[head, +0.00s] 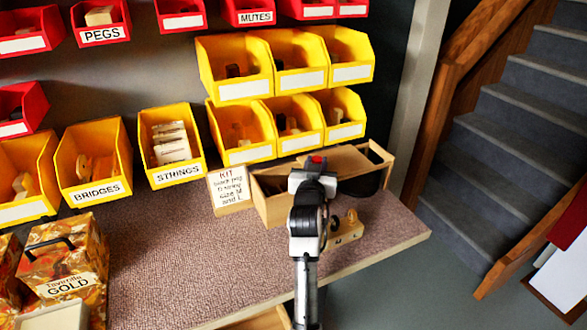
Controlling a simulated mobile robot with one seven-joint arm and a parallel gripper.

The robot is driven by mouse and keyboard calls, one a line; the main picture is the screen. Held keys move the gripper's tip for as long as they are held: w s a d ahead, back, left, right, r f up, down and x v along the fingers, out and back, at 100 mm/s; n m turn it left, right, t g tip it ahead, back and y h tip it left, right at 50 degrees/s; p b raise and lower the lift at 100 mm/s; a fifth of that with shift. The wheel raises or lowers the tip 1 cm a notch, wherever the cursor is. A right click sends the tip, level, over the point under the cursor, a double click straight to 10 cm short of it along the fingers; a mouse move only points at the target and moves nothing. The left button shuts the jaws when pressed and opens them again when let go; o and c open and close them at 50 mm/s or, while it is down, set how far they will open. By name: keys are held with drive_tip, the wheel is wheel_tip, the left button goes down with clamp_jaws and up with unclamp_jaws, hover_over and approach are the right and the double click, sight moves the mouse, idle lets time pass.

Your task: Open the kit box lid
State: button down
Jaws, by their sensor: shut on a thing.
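The kit box (271,205) is a pale wooden box at the back right of the bench. Its lid (345,160) is a flat wooden panel lying across the top, askew to the box. A dark opening shows at the box's right end. My gripper (314,178) is over the front of the box at the lid's near side, shut on the lid. My own wrist hides the fingertips and the exact place of contact.
A KIT card (230,190) stands left of the box. A small wooden block with knobs (345,230) sits right of my arm, near the bench edge. Yellow bins (247,152) rise behind. The carpeted bench top (190,250) is clear at left centre.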

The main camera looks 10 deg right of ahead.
drive_tip(key=shift+w+d, duration=0.2)
drive_tip(key=shift+d, duration=0.55)
drive_tip(key=shift+w+d, duration=0.2)
drive_tip(key=shift+d, duration=0.5)
drive_tip(key=c, duration=1.1)
unclamp_jaws()
drive_tip(key=shift+a, duration=0.1)
wheel_tip(320, 180, up, 20)
drive_tip(key=shift+r+b, duration=0.1)
drive_tip(key=shift+b, duration=0.45)
